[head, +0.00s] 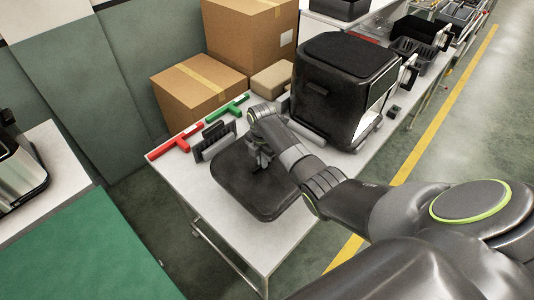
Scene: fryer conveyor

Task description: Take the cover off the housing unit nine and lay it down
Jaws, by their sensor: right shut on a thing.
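The black cover (250,195) is a flat, rounded panel near the front of the white table, apart from the housing. It lies flat on or just above the tabletop; I cannot tell which. My right gripper (260,163) comes down over its back part and is shut on it. The gripper and wrist hide some of the cover. A large black housing (340,70) stands to the right on the same table, with a bright opening at its right side. I cannot read any number on it. My left gripper is not in view.
A red tool (178,142), a green tool (228,108) and a dark rack-like piece (214,143) lie behind the cover. Cardboard boxes (196,90) stand at the back. Dark bins (412,50) line the far right. The white table (238,242) is bare at its front edge.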

